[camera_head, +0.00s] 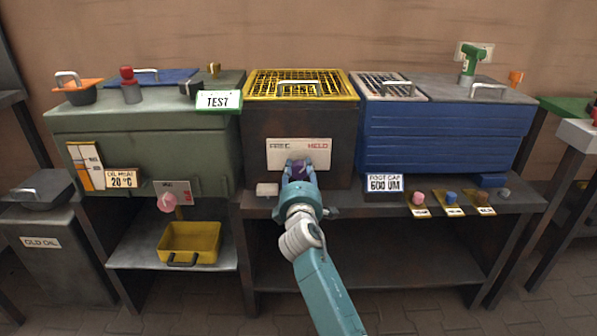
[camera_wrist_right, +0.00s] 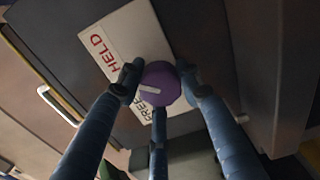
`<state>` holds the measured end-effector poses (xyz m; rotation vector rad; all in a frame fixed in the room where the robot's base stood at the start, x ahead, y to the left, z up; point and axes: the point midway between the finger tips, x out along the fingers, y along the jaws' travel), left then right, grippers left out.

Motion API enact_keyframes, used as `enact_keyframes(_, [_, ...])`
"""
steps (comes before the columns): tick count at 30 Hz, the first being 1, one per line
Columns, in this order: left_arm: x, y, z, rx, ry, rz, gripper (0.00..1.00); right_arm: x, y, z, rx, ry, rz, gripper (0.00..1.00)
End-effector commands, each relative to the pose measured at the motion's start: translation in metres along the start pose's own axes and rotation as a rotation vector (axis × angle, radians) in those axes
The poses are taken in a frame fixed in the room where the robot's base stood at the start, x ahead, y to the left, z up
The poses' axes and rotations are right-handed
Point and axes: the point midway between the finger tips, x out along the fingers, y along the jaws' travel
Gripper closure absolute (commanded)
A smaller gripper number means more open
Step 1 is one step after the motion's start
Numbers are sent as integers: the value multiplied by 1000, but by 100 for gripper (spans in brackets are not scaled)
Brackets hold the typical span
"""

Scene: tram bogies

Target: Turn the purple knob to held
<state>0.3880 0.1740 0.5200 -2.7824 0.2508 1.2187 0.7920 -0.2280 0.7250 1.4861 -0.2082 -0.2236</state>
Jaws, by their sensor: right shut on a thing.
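The purple knob (camera_head: 298,170) sits on the front of the dark cabinet under the yellow grating, at the lower edge of a white label plate (camera_head: 285,152). The plate reads FREE on the left and HELD in red on the right. My right gripper (camera_head: 299,173) is shut on the knob. In the right wrist view the knob (camera_wrist_right: 160,84) is between the blue fingers, and its white mark points toward the picture's left, near the FREE lettering. The plate (camera_wrist_right: 130,38) is partly hidden there by the knob and fingers. My left gripper is not in view.
A small pale block (camera_head: 267,189) is on the bench edge left of my gripper. A blue ribbed tank (camera_head: 445,135) stands to the right and a green cabinet (camera_head: 150,145) to the left. Several coloured knobs line the right bench edge.

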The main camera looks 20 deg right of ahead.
Motion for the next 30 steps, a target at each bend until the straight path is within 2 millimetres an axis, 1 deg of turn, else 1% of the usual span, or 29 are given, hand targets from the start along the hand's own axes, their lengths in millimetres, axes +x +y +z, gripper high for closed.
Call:
enact_keyframes(1, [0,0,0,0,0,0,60,2,2,7,1,-12,2,91])
enact_keyframes(5, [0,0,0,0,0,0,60,2,2,7,1,-12,1,91])
enact_keyframes(6, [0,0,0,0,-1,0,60,2,2,7,1,-12,1,59])
enact_keyframes(8, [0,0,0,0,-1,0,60,1,2,7,0,-12,1,47])
enact_keyframes(9, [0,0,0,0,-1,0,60,1,1,6,0,-11,1,45])
enact_keyframes(17, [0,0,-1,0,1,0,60,0,0,3,0,-5,-1,45])
enact_keyframes(20, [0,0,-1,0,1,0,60,-5,0,2,1,-4,0,45])
enact_keyframes(23, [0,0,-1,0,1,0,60,-18,-1,2,2,-4,-1,45])
enact_keyframes(26, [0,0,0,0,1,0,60,-38,-2,2,1,-4,-1,45])
enact_keyframes(30, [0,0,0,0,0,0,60,-69,-2,3,1,-5,-3,45])
